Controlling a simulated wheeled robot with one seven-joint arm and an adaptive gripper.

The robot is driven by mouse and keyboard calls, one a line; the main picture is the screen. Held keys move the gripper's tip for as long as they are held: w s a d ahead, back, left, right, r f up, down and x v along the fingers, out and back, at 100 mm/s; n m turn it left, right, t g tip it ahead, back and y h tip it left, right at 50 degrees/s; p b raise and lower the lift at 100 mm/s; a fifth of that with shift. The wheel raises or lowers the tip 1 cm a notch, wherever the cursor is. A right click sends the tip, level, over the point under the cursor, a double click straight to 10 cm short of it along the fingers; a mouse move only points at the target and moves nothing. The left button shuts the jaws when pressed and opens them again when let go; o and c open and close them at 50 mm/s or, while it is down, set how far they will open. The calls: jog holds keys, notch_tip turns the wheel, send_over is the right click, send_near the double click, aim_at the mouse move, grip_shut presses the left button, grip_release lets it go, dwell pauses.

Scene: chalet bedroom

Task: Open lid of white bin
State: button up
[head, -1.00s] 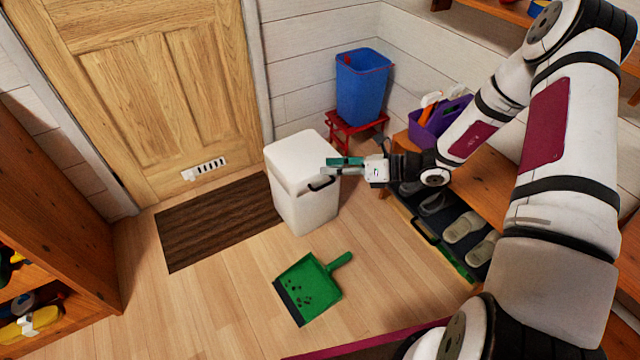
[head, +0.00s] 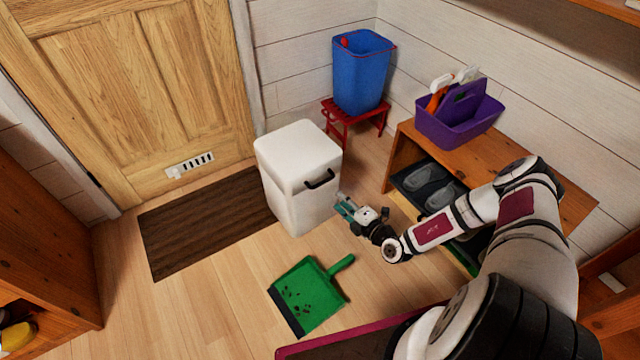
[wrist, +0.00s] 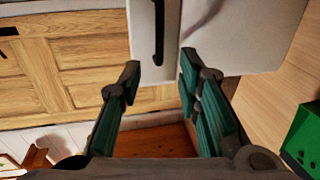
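The white bin (head: 298,197) stands upright on the floor by the door, with its lid (head: 297,149) down. A black handle (head: 319,180) sits on the bin's right-hand face near the lid's edge. My gripper (head: 342,204) is just right of the bin and below the handle, apart from the handle. In the wrist view the teal fingers (wrist: 160,85) are spread with nothing between them. The wrist view also shows the black handle (wrist: 158,32) beyond the fingertips and part of the white bin (wrist: 235,35).
A green dustpan (head: 308,293) with dark bits lies on the floor in front. A blue bucket (head: 361,75) stands on a red stool (head: 340,113) behind. A purple caddy (head: 457,118) sits on a wooden shoe bench (head: 540,182) at right. A brown mat (head: 205,222) lies left.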

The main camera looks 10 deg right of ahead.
aim_at(321, 182)
jog(key=b+x, duration=0.4)
jog(key=x, duration=0.8)
jog(key=shift+w+a, duration=0.15)
jog(key=shift+w, duration=0.15)
grip_shut()
